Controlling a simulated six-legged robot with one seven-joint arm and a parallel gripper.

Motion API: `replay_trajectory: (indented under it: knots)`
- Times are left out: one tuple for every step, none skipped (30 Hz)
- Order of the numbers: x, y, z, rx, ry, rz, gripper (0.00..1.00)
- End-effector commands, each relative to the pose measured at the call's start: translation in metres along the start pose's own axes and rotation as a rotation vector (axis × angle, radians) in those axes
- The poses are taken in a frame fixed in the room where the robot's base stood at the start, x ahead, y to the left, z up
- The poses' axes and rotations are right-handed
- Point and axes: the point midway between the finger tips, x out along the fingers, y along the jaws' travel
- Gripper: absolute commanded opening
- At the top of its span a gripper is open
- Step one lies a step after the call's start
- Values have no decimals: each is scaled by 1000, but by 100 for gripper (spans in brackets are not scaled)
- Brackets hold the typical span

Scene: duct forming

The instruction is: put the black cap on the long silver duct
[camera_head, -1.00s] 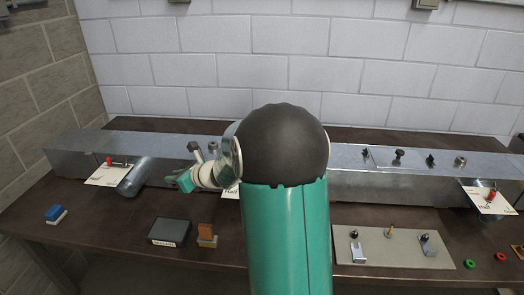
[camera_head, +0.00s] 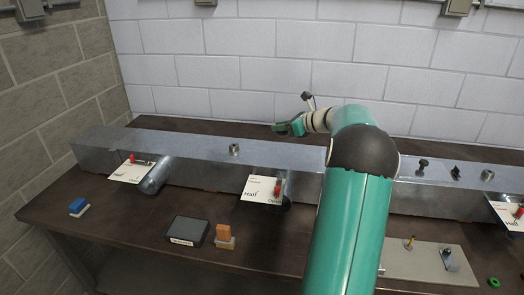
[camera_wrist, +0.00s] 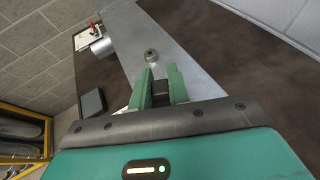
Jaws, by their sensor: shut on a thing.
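The long silver duct (camera_head: 205,162) runs across the table in the head view. Its near top face also shows in the wrist view (camera_wrist: 165,40). A small round metal collar (camera_head: 235,149) stands on its top, and one shows beyond the fingertips in the wrist view (camera_wrist: 151,55). My gripper (camera_head: 277,128) is raised above the back of the duct, to the right of that collar. In the wrist view its green fingers (camera_wrist: 159,78) are shut on a dark piece, seemingly the black cap (camera_wrist: 161,88). The fingers hide part of the cap.
Two white cards with red-handled levers (camera_head: 126,172) (camera_head: 262,188) hang at the duct's front, beside round stubs. Black knobs (camera_head: 422,164) stand on the duct at right. A dark box (camera_head: 188,231) and an orange block (camera_head: 223,234) lie in front. The wall is close behind.

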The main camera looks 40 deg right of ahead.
Motion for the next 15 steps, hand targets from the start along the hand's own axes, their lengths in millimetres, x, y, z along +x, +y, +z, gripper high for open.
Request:
replay_trajectory:
  knots:
    - [14,4,-1,0,0,4,0]
    - [22,5,-1,1,0,4,0]
    - [32,7,-1,1,-1,5,0]
    - [40,9,-1,1,-1,5,0]
    - [47,10,-1,0,-1,5,0]
    - [56,12,-1,1,-1,4,0]
    - [64,14,-2,1,-1,5,0]
    - [69,14,-8,4,0,3,0]
    - [78,15,-13,3,0,4,0]
    - [84,17,-16,3,0,4,0]
    - [90,17,-20,4,0,4,0]
    - [97,19,-23,3,-1,4,0]
    - [102,20,-25,2,-1,4,0]
    - [106,20,-27,2,-1,3,0]
    - [110,20,-29,2,-1,2,0]
